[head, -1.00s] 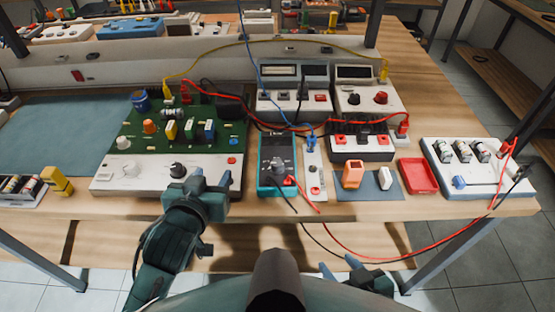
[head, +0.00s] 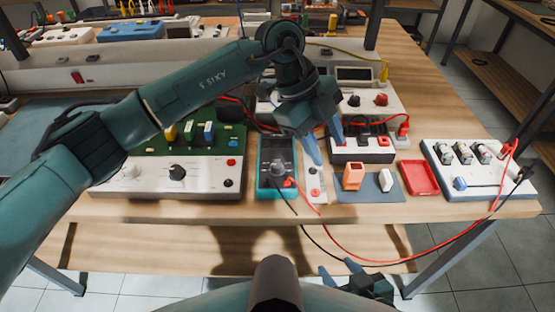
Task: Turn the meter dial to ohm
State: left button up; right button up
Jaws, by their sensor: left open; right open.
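The meter (head: 264,181) is a teal-cased handheld multimeter lying on the bench near its front edge. Its dark dial (head: 277,169) sits low on the face; the marking it points at is too small to read. My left gripper (head: 326,141) is open and empty, with its blue fingers above and to the right of the meter. The gripper's body covers part of the area behind the meter. My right gripper (head: 339,269) is open and empty, low in front of the bench's front edge.
A green circuit board unit (head: 150,182) stands left of the meter, partly behind my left arm. A narrow white switch strip (head: 314,183) is close on its right. A red tray (head: 419,177) and several wires lie further right. Bench instruments (head: 382,100) stand behind.

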aim_at(278, 165)
pick_arm(q)
jog(key=w+a+r+n+t+y, duration=0.25)
jog(key=w+a+y, duration=0.25)
jog(key=a, duration=0.4)
jog(key=shift+n+g, duration=0.25)
jog(key=f, duration=0.4)
jog(key=f+p, duration=0.1)
jog(key=f, duration=0.8)
jog(key=shift+d, duration=0.3)
jog(key=shift+c, duration=0.5)
jog(key=shift+w, duration=0.1)
jog(key=c, duration=0.9)
